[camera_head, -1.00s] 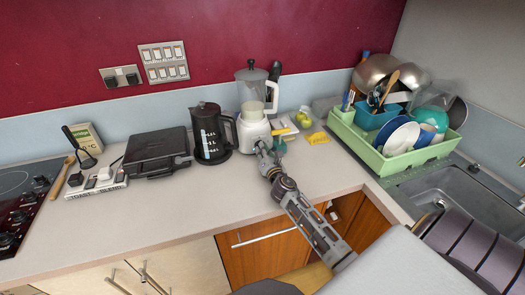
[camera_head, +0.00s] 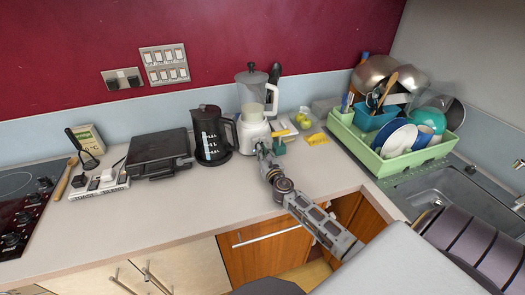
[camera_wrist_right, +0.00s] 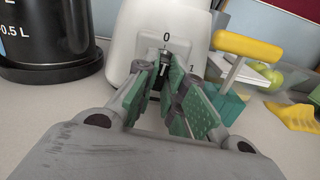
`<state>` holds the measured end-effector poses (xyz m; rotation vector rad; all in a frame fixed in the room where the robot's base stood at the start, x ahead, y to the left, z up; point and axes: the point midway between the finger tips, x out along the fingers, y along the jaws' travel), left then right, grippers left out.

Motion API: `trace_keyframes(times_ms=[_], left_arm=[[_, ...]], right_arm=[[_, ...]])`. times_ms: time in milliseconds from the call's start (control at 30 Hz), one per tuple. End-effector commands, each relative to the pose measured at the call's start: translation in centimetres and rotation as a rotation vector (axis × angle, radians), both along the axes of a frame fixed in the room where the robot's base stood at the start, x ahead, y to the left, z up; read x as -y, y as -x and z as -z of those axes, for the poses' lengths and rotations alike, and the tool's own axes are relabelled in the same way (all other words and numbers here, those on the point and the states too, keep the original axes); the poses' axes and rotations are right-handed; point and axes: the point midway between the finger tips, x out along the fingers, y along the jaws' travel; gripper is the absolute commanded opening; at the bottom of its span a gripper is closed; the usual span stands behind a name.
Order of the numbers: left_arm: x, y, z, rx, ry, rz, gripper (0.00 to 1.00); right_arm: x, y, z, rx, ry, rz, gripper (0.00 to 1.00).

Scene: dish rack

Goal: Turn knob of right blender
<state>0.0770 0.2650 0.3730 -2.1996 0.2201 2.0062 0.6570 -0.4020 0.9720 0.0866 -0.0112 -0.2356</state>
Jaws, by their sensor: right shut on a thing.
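A blender with a white base (camera_head: 254,137) and a clear jug (camera_head: 250,92) stands upright on the counter near the wall. No second blender shows. In the right wrist view its white base (camera_wrist_right: 140,32) fills the upper middle, with "0" and "1" marks around the dark front knob (camera_wrist_right: 165,59). My right gripper (camera_head: 262,148) reaches the front of the base from the lower right. In the wrist view its green-padded fingers (camera_wrist_right: 167,78) are closed in on the knob from both sides and partly hide it. My left gripper is out of view.
A black kettle (camera_head: 208,136) stands close to the left of the blender, with a black grill (camera_head: 158,155) beyond it. A green dish rack (camera_head: 384,160) stands farther right. The counter front (camera_head: 170,210) is clear.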

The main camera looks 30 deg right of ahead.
Motion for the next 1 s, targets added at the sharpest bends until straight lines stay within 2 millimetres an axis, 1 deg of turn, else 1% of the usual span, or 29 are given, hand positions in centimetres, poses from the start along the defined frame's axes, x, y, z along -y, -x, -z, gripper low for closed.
trace_keyframes(times_ms=[33, 67, 100, 267, 667, 1000], left_arm=[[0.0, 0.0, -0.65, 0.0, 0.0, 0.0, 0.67], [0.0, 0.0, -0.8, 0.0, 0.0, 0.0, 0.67], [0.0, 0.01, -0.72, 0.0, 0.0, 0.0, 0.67], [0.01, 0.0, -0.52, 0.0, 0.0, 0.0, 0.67], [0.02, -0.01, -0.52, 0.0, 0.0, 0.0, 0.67], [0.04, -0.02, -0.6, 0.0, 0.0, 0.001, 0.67]], right_arm=[[0.0, 0.04, -0.14, -0.015, 0.045, 0.0, 0.0], [-0.02, 0.05, -0.14, -0.021, 0.07, -0.001, 0.0], [-0.04, 0.04, -0.06, -0.021, 0.078, -0.001, 0.14], [-0.04, 0.04, 0.09, -0.019, 0.071, 0.0, 0.35], [-0.04, 0.09, 0.02, -0.018, 0.07, 0.0, 0.35], [-0.2, 0.84, 0.04, -0.019, 0.07, 0.0, 0.35]])
